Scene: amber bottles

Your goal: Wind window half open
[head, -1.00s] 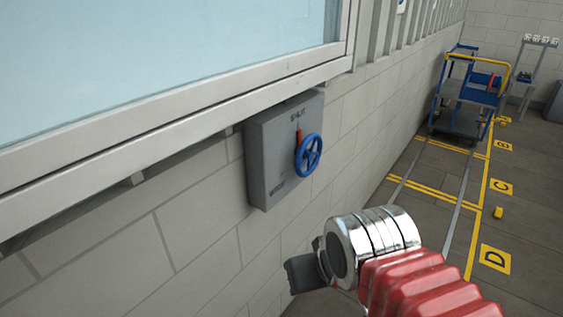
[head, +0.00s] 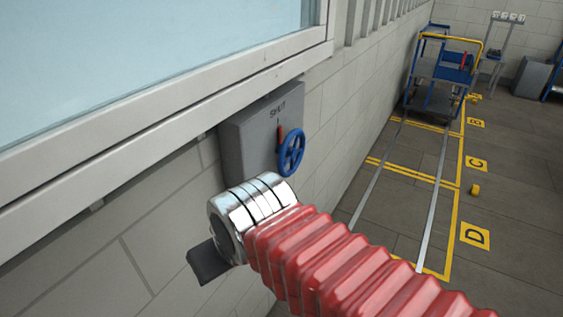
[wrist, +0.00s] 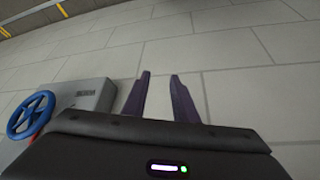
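The window (head: 120,50) with its pale frame fills the upper left of the head view. Below it a grey box (head: 247,140) marked SHUT is fixed to the wall. A blue handwheel (head: 291,152) and a red pointer (head: 280,137) are on its front; the pointer is up by the word SHUT. In the wrist view the wheel (wrist: 31,115) is at the left, beside my gripper (wrist: 160,75). The two dark fingers stand apart with only wall between them, touching nothing. In the head view my arm covers the box's lower part and most of the gripper.
A blue trolley (head: 440,75) with a yellow handle stands farther along the wall. Yellow floor lines and lettered bays run beside metal rails (head: 433,200). A small yellow block (head: 475,190) lies on the floor. The floor at right is otherwise mostly clear.

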